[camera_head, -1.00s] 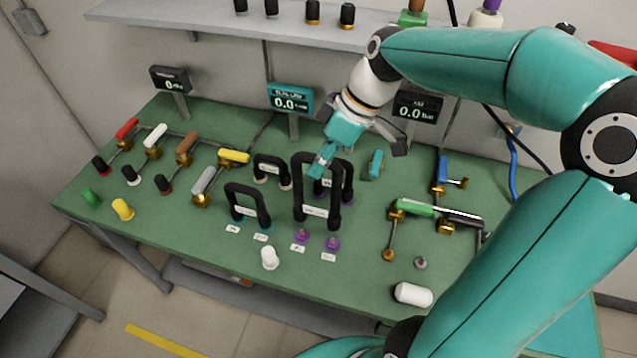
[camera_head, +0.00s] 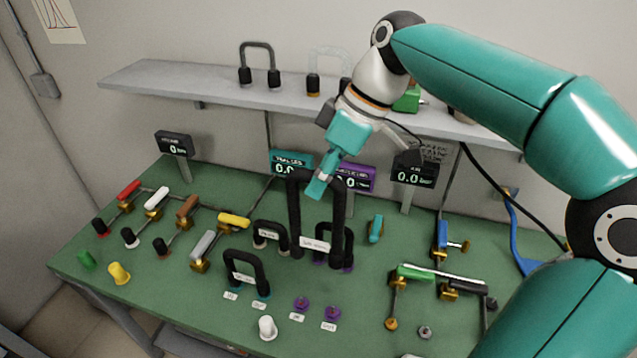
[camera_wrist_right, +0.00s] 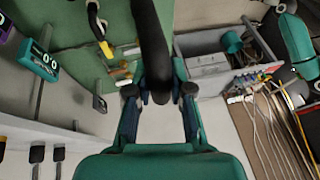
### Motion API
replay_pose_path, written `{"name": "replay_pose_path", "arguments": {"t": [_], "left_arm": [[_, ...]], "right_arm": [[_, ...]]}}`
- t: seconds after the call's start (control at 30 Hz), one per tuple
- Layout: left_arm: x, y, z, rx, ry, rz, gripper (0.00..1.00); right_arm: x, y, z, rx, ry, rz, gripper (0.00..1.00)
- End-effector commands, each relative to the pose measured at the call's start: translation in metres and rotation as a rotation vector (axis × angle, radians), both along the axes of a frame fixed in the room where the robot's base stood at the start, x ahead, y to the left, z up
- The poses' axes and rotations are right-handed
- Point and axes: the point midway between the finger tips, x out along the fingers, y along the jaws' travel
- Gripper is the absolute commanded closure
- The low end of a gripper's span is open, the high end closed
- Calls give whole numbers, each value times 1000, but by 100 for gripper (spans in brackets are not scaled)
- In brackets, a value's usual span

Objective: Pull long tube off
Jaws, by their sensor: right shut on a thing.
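The long tube (camera_head: 338,225) is a tall black upside-down U with a white label across its lower part. My right gripper (camera_head: 319,187) is shut on its top bar and holds it upright above the table. Its lower ends hang clear above two purple fittings (camera_head: 301,304) (camera_head: 333,313), which stand on the table with small white labels before them. In the right wrist view the tube (camera_wrist_right: 152,45) runs as a dark bar between the fingers (camera_wrist_right: 158,100). My left gripper is not in view.
Shorter black U tubes (camera_head: 246,270) (camera_head: 270,235) stand close by, one partly behind the long tube. Valves with coloured handles line the left; a green-handled one (camera_head: 415,273) is on the right. Displays (camera_head: 414,168) stand behind. A grey shelf (camera_head: 190,85) is above, holding another U tube (camera_head: 257,47).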

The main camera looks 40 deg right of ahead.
Motion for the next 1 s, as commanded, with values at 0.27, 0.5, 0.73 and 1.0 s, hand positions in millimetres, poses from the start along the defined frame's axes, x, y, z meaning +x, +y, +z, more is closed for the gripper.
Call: {"name": "replay_pose_path", "arguments": {"t": [0.27, 0.5, 0.73, 1.0], "left_arm": [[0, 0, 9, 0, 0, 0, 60], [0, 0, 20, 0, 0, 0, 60], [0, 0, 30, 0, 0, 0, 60], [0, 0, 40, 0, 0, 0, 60]], "right_arm": [[0, 0, 11, 0, -1, 1, 100], [0, 0, 23, 0, -1, 1, 100], [0, 0, 34, 0, -1, 1, 100], [0, 0, 46, 0, -1, 0, 100]]}}
